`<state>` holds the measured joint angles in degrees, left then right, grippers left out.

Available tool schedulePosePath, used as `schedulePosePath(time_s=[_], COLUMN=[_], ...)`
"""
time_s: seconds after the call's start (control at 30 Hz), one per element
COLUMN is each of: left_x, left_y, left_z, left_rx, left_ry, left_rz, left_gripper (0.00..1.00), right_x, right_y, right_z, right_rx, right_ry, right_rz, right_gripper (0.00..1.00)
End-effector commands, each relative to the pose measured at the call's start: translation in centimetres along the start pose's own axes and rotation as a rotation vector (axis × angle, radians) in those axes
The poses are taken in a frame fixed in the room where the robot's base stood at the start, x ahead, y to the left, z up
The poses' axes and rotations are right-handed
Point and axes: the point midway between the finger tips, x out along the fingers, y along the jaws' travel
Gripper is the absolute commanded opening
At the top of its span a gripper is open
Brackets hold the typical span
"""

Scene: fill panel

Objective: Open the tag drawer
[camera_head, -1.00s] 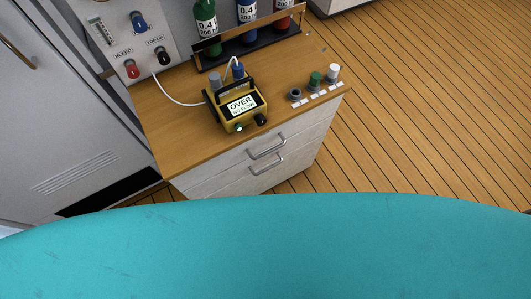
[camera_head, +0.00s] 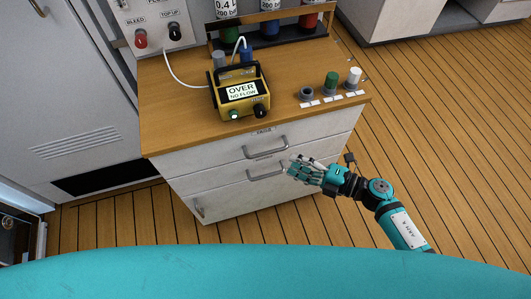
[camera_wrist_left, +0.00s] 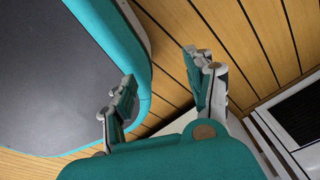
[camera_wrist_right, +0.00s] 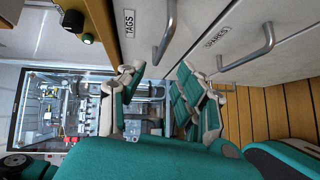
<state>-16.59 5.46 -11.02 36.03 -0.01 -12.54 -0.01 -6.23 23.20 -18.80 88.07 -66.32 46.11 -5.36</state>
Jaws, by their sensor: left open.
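The tag drawer (camera_head: 225,152) is the upper drawer of the wooden-topped cabinet, and it is shut. Its label "TAGS" (camera_wrist_right: 129,24) and its grey bar handle (camera_wrist_right: 166,35) show in the right wrist view. The handle also shows in the head view (camera_head: 268,152). My right gripper (camera_head: 292,167) is in front of the cabinet, right of the handles and near the lower one's height. In the right wrist view its fingers (camera_wrist_right: 158,72) are apart and empty, not around either handle. My left gripper (camera_wrist_left: 160,72) is open and empty over the floor, beside my teal base.
The lower drawer, labelled "SPARES" (camera_wrist_right: 216,37), has a similar handle (camera_wrist_right: 258,52) close to my right gripper. Wooden floor (camera_head: 440,130) lies clear at right.

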Motion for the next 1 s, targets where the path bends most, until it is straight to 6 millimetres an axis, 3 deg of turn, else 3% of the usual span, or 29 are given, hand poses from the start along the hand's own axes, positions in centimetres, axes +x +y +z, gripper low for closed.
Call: schedulePosePath(time_s=[0.2, 0.5, 0.9, 1.0], left_x=[1.0, 1.9, 2.0, 2.0], left_y=[1.4, 2.5, 1.6, 1.6], left_z=[0.7, 1.5, 1.5, 1.5], left_rx=[-0.002, 0.003, 0.001, 0.000], left_ry=[-0.010, -0.020, -0.021, -0.020], left_rz=[0.016, 0.029, 0.019, 0.018], left_gripper=[0.54, 0.54, 0.54, 0.54], right_x=[5.0, 9.4, 10.2, 10.2], right_y=[0.0, -0.1, 0.0, 0.0], right_z=[0.0, 0.1, 0.0, 0.0], right_rx=[0.000, 0.002, 0.001, 0.001], right_ry=[0.002, -0.001, -0.001, -0.001], right_rz=[0.005, 0.002, 0.000, 0.000], right_gripper=[0.34, 0.34, 0.34, 0.23])
